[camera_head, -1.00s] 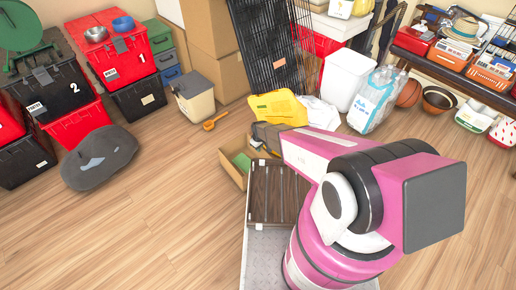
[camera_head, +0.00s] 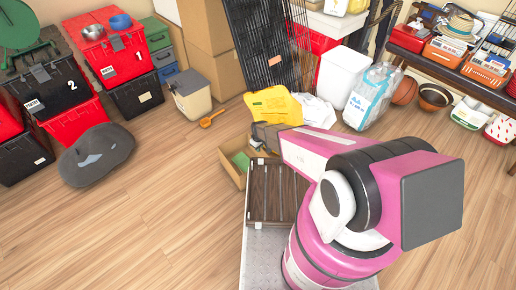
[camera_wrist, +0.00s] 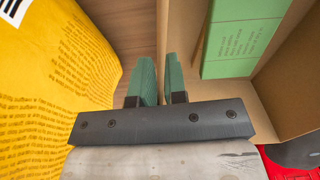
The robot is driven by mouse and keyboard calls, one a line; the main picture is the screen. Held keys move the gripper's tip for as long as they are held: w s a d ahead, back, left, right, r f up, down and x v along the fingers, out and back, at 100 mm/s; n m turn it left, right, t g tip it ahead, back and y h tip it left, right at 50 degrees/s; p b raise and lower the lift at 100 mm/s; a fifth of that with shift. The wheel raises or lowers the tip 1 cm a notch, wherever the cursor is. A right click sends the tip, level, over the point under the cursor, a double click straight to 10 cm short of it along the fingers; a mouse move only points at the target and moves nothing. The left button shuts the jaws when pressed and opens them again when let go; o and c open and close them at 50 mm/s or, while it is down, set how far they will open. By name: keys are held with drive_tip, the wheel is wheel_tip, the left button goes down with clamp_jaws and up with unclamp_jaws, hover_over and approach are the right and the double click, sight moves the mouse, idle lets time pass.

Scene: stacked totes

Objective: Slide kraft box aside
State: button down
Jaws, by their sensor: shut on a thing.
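The kraft box (camera_head: 230,171) is an open brown cardboard box on the wooden floor, just left of my gripper in the head view. A green box (camera_head: 241,160) lies inside it. In the wrist view, the kraft box (camera_wrist: 283,108) fills the right side, with the green box (camera_wrist: 240,35) at the top. My gripper (camera_wrist: 160,75) has two green fingers, one on each side of the kraft box's wall, shut on that wall. In the head view my arm partly hides the box and the fingertips.
A yellow bag (camera_head: 274,104) stands close behind the box; it also shows left of my fingers in the wrist view (camera_wrist: 50,100). A brown slatted case (camera_head: 268,192) lies in front. An orange scoop (camera_head: 211,119) is on the floor. Floor to the left is clear.

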drive_tip(key=shift+s+d, duration=0.35)
drive_tip(key=shift+s, duration=0.3)
drive_tip(key=c, duration=1.1)
unclamp_jaws()
drive_tip(key=shift+w, duration=0.1)
wheel_tip(320, 180, up, 11)
drive_tip(key=shift+f, duration=0.1)
